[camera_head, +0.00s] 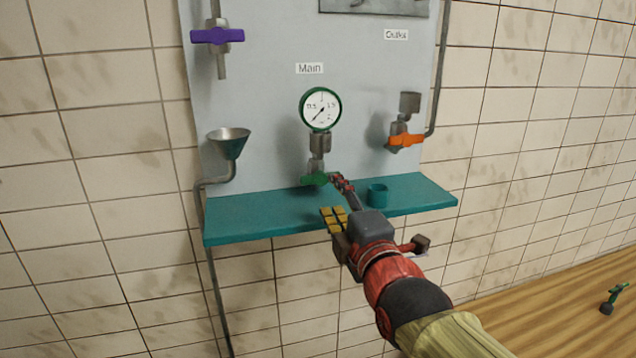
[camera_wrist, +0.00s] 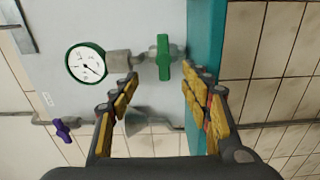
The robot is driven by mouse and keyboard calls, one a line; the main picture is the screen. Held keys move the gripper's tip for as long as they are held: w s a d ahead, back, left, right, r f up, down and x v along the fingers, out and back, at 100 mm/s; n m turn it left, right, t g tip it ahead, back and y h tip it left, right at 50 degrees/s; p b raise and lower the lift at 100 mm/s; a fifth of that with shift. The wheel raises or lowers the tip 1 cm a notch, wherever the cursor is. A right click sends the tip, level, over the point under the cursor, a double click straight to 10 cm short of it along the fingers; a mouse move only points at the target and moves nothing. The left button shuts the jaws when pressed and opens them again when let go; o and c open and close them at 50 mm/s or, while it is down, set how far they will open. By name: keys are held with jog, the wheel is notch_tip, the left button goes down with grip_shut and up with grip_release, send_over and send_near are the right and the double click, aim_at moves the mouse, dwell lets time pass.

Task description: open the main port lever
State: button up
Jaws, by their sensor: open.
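The main port lever is a green handle (camera_head: 314,179) below the round green-rimmed gauge (camera_head: 321,108), under the "Main" label (camera_head: 310,68). In the wrist view the lever (camera_wrist: 163,57) stands upright in the picture, just beyond the fingertips and between their lines. My gripper (camera_head: 338,198) is open and empty, above the teal shelf at the lever's lower right. In the wrist view its two yellow-padded fingers (camera_wrist: 164,78) are spread wide, with the right one over the teal shelf. I see no contact with the lever.
The teal shelf (camera_head: 255,215) juts out below the panel and carries a teal cup (camera_head: 378,194) at my gripper's right. A funnel (camera_head: 229,141) is at left, a purple valve (camera_head: 217,36) above it, an orange valve (camera_head: 405,140) at right. A wooden surface (camera_head: 540,310) is at lower right.

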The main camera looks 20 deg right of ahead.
aim_at(321, 179)
jog(key=shift+w+d+f+p, duration=0.15)
jog(key=shift+w+p, duration=0.1)
jog(key=shift+w, duration=1.9)
jog(key=shift+w+a+f+p, duration=0.15)
jog(key=shift+w+p, duration=0.1)
jog(key=shift+w, duration=1.85)
jog(key=shift+d, duration=0.1)
jog(key=shift+s, duration=0.1)
jog(key=shift+c, duration=0.5)
jog(key=c, duration=0.8)
grip_shut()
